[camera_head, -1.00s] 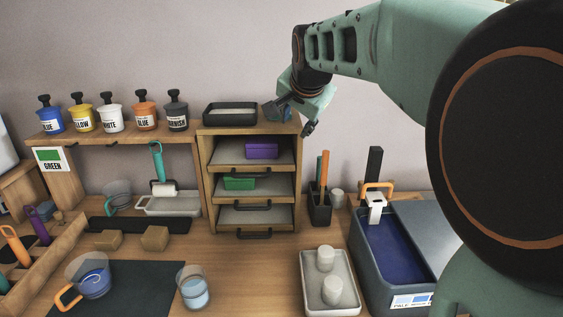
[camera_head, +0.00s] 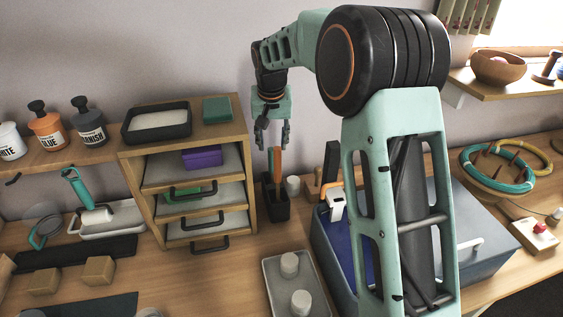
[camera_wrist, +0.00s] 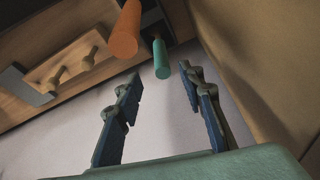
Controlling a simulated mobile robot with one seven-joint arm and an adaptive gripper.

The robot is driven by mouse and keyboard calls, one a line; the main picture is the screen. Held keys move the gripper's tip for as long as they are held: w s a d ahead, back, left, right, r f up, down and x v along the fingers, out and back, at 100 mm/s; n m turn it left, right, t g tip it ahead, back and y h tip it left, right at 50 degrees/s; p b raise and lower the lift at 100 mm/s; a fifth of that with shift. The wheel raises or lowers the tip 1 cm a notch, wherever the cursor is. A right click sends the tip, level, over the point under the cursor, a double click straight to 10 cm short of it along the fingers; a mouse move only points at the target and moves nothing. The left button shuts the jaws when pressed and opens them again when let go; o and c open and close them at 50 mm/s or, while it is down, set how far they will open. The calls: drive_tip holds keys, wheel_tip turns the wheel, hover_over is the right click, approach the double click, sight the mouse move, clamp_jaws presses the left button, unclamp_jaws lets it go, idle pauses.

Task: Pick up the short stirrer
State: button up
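A dark holder (camera_head: 276,205) stands on the table right of the drawer cabinet, with upright stirrers in it. An orange stirrer handle (camera_head: 277,165) sticks up from it in the head view. In the wrist view an orange handle (camera_wrist: 126,30) and a teal handle (camera_wrist: 161,58) show end-on; the orange one looks bigger and nearer. I cannot tell their full lengths. My gripper (camera_head: 273,146) points down just above the holder, open and empty. In the wrist view the teal handle lies ahead, roughly between my open fingers (camera_wrist: 160,88), not touched; the orange one is off to the upper left.
The drawer cabinet (camera_head: 245,185) stands close at the left. A blue-grey tub (camera_head: 322,245) with an orange-handled tool is at the right. A pale cup (camera_head: 293,186) stands beside the holder, and a tray (camera_head: 270,270) with white pieces lies in front.

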sight(272, 149)
drive_tip(key=shift+s+f, duration=0.1)
drive_tip(key=shift+f, duration=0.25)
drive_tip(key=x, duration=0.4)
drive_tip(key=shift+f, duration=0.4)
drive_tip(key=shift+w+x, duration=0.15)
drive_tip(key=shift+x, duration=1.2)
drive_tip(key=shift+w+x, duration=0.1)
drive_tip(key=shift+x, duration=1.2)
drive_tip(key=shift+a, duration=0.15)
drive_tip(key=shift+c, duration=0.6)
clamp_jaws()
